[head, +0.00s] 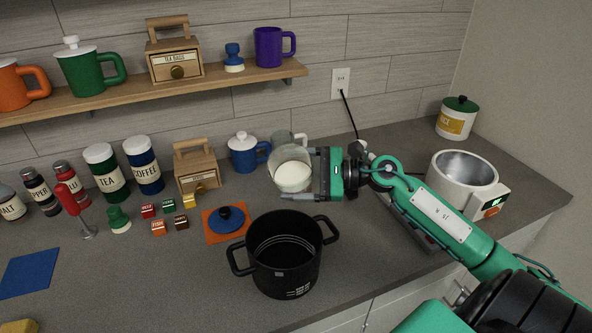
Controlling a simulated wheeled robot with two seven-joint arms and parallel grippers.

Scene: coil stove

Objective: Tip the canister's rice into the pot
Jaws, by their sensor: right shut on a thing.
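The black pot (286,278) stands open on the counter, with a handle on each side. Its inside looks dark, with pale ring lines and no rice visible. My right gripper (304,175) reaches in from the right, behind and above the pot. It is shut on a clear canister (291,158) with white rice (293,178) inside. The canister appears tilted, its rice gathered toward the lower front; the gripper hides part of its right side. I see no rice falling. My left gripper is not in view.
A blue lid (227,219) lies on an orange mat (212,238) left of the pot. A white cooker (446,186) and a green-lidded container (457,119) stand right. Jars, small spice boxes and a blue mug (243,153) stand left and behind. The front-left counter is mostly clear.

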